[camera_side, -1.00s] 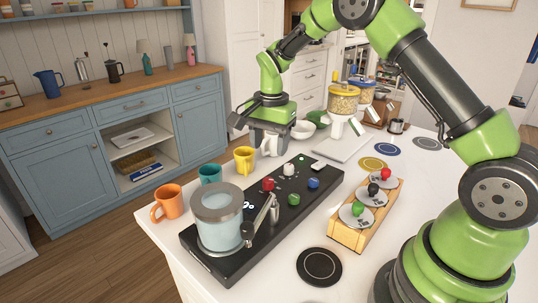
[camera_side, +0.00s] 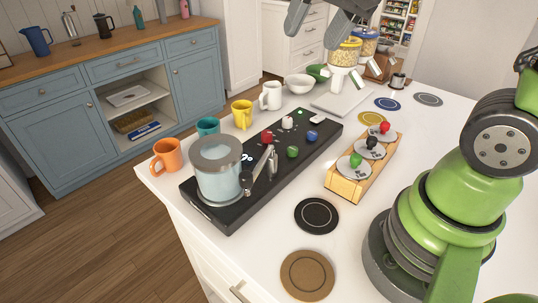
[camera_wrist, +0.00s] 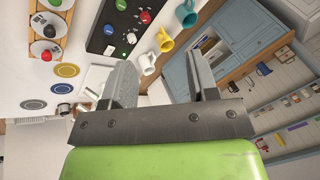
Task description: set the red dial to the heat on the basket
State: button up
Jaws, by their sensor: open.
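The red dial (camera_side: 267,136) stands on the left side of the black console (camera_side: 226,211), among white, green and blue knobs. It also shows near the top of the wrist view (camera_wrist: 146,17). I cannot make out where it points, and I cannot pick out a basket or its heat mark. My gripper (camera_side: 325,12) is high at the top of the side view, partly cut off by the frame, well apart from the dial. In the wrist view its two fingers (camera_wrist: 160,85) stand wide apart with nothing between them.
A glass pot (camera_side: 218,172) stands on the console's near end. Orange, teal, yellow and white mugs (camera_side: 242,115) line its left. A wooden rack (camera_side: 345,187) with discs and coloured balls stands right. Round mats (camera_side: 318,216) lie on the white counter.

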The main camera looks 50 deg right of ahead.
jog(key=s+a+n+t+y, duration=0.1)
jog(key=s+n, duration=0.3)
jog(key=s, duration=0.6)
jog(key=shift+a+t, duration=0.55)
jog(key=shift+t, duration=0.25)
